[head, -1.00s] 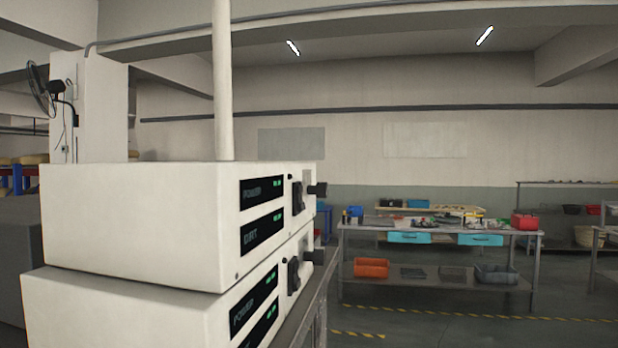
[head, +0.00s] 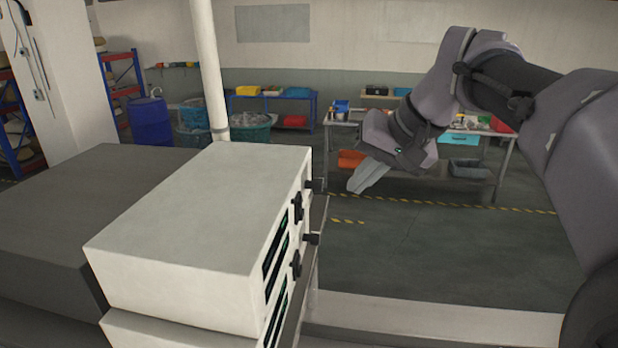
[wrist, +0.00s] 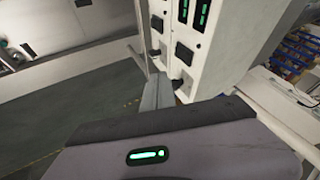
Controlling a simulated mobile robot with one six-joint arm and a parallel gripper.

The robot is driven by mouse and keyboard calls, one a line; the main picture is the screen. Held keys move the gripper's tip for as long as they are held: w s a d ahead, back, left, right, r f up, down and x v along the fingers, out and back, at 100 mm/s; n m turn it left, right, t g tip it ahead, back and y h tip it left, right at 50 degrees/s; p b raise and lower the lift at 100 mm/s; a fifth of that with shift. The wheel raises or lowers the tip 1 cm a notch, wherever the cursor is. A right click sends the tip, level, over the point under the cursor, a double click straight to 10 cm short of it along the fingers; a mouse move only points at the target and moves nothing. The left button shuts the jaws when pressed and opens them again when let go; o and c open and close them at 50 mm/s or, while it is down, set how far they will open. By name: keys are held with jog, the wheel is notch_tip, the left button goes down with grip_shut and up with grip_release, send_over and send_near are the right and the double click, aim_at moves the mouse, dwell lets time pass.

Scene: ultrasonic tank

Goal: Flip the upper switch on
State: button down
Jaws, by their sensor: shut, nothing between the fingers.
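Two white units are stacked at left in the head view, the upper unit (head: 200,235) on the lower unit (head: 165,335). The upper unit's black switch (head: 297,208) is on its right-facing front, seen at a steep angle, so its position is unclear. The lower switch (head: 296,265) is below it. My gripper (head: 358,185) is shut and empty, to the right of the front panels and apart from them in the head view. In the wrist view, the fingers (wrist: 156,92) point towards a white panel with black controls (wrist: 183,53) and green-lit displays (wrist: 203,14).
Black knobs (head: 309,184) (head: 312,239) stick out beside the switches. A white post (head: 209,70) rises behind the units. A workbench (head: 335,125) with bins stands beyond my arm. The floor (head: 400,255) right of the units is open.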

aim_at(301, 208)
jog(key=shift+f, duration=0.1)
jog(key=w+a+f, duration=0.5)
jog(key=a+f, duration=0.2)
jog(key=f, duration=0.1)
jog(key=shift+a+f+p, duration=0.25)
jog(key=shift+f+p, duration=0.05)
jog(key=shift+p, duration=0.05)
